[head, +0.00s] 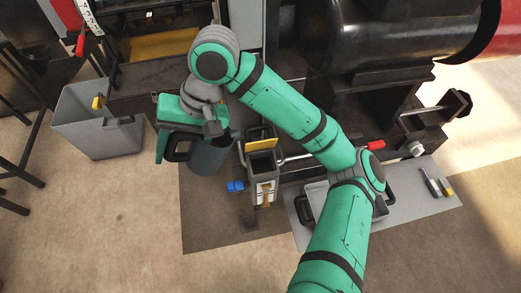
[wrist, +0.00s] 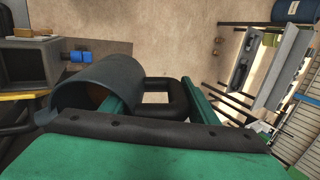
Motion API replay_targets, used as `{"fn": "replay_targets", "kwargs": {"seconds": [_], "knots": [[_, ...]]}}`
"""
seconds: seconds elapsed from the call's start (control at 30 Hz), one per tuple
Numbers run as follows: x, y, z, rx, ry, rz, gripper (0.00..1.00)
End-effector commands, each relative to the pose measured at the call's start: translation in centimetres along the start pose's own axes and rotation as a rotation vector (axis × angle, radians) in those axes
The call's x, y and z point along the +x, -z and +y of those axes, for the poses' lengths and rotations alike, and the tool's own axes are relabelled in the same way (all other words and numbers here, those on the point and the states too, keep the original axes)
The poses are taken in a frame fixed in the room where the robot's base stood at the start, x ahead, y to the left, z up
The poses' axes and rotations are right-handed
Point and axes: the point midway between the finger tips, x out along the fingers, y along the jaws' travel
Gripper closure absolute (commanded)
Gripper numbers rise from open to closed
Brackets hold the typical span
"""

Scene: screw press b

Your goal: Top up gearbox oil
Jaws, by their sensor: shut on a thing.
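My gripper (wrist: 158,92) is shut on the black handle of a dark grey jug (wrist: 82,98). In the head view the jug (head: 208,156) hangs off the floor, just left of an upright grey box (head: 262,188). The box has a dark open top, a raised lid with a yellow inside and an orange-brown strip on its front. I take it for the gearbox. The box also shows at the left of the wrist view (wrist: 28,66), apart from the jug. A brownish patch shows inside the jug's mouth, but its oil level cannot be told.
A blue part (head: 235,186) sticks out left of the box. A red-ended lever (head: 375,145) and a grey tray (head: 307,207) are to the right, partly behind my arm. A grey bin (head: 97,128) stands at left. The floor in front is clear.

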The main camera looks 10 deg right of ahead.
Motion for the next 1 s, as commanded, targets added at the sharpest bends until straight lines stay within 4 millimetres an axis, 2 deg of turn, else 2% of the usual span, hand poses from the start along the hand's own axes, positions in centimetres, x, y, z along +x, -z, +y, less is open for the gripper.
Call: {"fn": "replay_targets", "kwargs": {"seconds": [0.9, 1.0], "knots": [[10.3, 0.6, 4.0, 0.007, -0.138, 0.019, 0.81], [11.5, 0.5, 4.0, 0.001, -0.211, 0.029, 0.81]]}}
